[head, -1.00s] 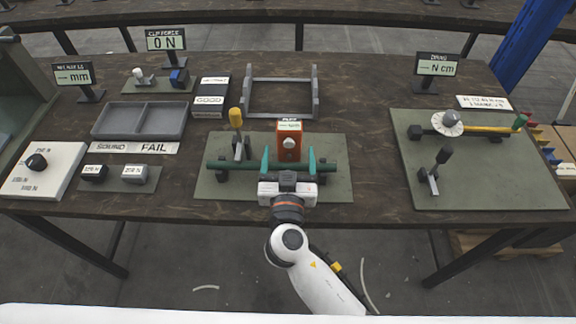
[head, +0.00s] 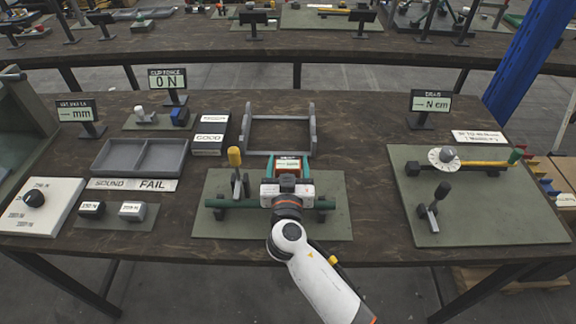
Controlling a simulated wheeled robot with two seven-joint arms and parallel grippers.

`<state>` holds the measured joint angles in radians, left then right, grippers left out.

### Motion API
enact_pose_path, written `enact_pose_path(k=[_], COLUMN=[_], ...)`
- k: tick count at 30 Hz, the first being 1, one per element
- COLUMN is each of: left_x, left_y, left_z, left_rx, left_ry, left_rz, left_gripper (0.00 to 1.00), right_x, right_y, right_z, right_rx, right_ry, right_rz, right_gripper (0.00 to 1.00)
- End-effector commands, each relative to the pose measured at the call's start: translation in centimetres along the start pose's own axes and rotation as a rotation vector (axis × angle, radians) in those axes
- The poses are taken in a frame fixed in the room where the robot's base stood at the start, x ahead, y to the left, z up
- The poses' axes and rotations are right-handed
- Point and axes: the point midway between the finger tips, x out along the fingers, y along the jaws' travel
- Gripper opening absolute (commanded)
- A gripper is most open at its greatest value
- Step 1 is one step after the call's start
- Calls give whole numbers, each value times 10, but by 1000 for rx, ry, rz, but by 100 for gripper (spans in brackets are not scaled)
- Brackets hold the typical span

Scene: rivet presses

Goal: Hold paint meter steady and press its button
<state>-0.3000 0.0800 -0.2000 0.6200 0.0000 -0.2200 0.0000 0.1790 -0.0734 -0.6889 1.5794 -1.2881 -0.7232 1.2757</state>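The paint meter (head: 288,165) is a small orange-red box with a pale display at its top. It stands behind a green bar (head: 238,203) on the green-grey mat (head: 222,228). My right gripper (head: 288,162) reaches over the bar from the front. Its two teal fingers lie along the meter's left and right sides, close against them, and look closed on it. The gripper's body hides the meter's lower front, including the round white part seen there earlier. My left gripper is not in view.
A yellow-handled clamp (head: 235,160) stands just left of the meter. A grey open frame (head: 278,118) lies behind it. A second mat (head: 480,220) with a dial fixture is at right. Bare tabletop lies between the mats.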

Motion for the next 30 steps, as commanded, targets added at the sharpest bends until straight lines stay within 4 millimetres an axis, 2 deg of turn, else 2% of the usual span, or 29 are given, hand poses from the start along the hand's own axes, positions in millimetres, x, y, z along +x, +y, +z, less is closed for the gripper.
enact_pose_path(k=[1,6,7,13,30], left_x=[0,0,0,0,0], left_y=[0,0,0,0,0], left_z=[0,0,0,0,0], left_rx=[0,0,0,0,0], left_ry=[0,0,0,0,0], left_rz=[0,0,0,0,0], left_gripper=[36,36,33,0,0], right_x=[0,0,0,0,0], right_y=[0,0,0,0,0], right_z=[0,0,0,0,0], right_rx=[0,0,0,0,0], right_ry=[0,0,0,0,0], right_rz=[0,0,0,0,0], right_gripper=[55,27,26,26,26])
